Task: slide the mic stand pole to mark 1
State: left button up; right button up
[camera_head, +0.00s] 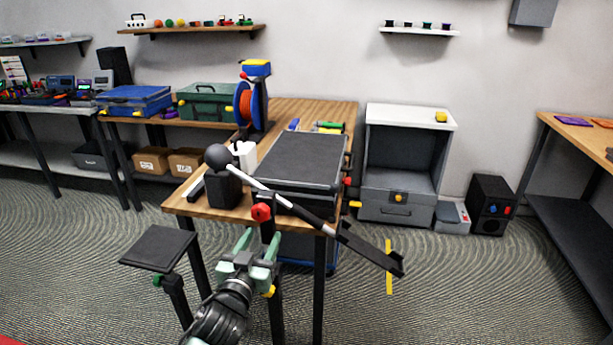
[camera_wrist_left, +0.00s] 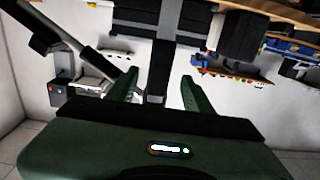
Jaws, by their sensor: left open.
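The mic stand pole (camera_head: 309,215) slants down to the right in front of the workbench. Its upper part is pale grey, with a dark ball (camera_head: 218,156) at the upper left end; the lower part is black and ends in a wider dark piece. A red knob (camera_head: 261,212) sits beside the pole on a dark post. My left gripper (camera_head: 259,243) is open just below the knob. In the left wrist view its fingers (camera_wrist_left: 158,88) stand either side of a dark upright post (camera_wrist_left: 160,68), and the pole (camera_wrist_left: 88,56) crosses at upper left. I cannot read mark 1. My right gripper is not in view.
A yellow upright strip (camera_head: 389,277) shows behind the pole's lower end. The wooden workbench (camera_head: 182,204) carries a dark-topped case (camera_head: 300,157) and a cable reel (camera_head: 252,105). A small dark platform (camera_head: 158,247) stands at left. Floor is open at lower right.

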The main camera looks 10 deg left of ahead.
pick_arm(q)
jog(key=s+a+f+g+y, duration=0.2)
jog(key=s+f+g, duration=0.4)
jog(key=s+f, duration=0.65)
jog(key=s+d+f+m+g+h, duration=0.1)
jog(key=s+f+g, duration=0.25)
jog(key=s, duration=0.85)
jog(key=s+d+f+m+g+h, duration=0.15)
jog(key=s+g, duration=0.35)
jog(key=s, duration=0.7)
notch_tip(320, 180, down, 25)
jog(key=g, duration=0.1)
jog(key=s+a+f, duration=0.1)
jog(key=s+f, duration=0.8)
jog(key=s+a+f+g+y, duration=0.1)
jog(key=s+a+f, duration=0.1)
jog(key=s+f, duration=0.7)
jog(key=shift+a, duration=0.25)
jog(key=shift+s+n, duration=0.1)
jog(key=shift+n, duration=0.15)
